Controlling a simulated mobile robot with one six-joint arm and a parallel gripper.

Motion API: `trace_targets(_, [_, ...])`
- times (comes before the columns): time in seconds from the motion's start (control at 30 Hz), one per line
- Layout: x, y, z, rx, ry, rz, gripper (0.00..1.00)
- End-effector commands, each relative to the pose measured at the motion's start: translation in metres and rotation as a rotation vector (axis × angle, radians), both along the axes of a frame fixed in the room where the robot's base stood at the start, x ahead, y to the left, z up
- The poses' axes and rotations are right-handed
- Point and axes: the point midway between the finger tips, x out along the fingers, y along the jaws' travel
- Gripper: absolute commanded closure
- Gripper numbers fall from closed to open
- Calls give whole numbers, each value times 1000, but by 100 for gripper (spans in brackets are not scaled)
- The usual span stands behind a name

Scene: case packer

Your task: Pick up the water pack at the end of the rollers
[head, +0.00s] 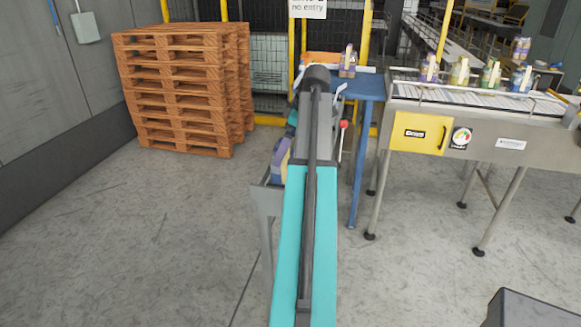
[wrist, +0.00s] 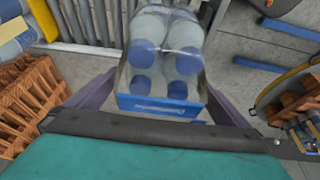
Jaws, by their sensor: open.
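The water pack (wrist: 165,62) is in the wrist view, a clear-wrapped pack of bottles with blue caps and a blue label strip on its near edge. My gripper (wrist: 162,88) is open, with one purple finger at the left and one at the right of the pack's near end. I cannot tell whether either finger touches it. Metal rollers (wrist: 92,22) lie behind and left of the pack. In the head view my teal arm blocks much of the middle, and I cannot make out the water pack there.
A tall stack of wooden pallets (head: 180,88) is at the left. The floor in front is clear.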

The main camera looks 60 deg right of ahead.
Motion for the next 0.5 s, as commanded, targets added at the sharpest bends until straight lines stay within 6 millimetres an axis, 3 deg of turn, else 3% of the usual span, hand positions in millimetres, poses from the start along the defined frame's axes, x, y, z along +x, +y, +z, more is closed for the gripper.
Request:
trace_targets(0.4, [0,0,0,0,0,-1,0])
trace_targets(0.5, [-1,0,0,0,0,-1,17])
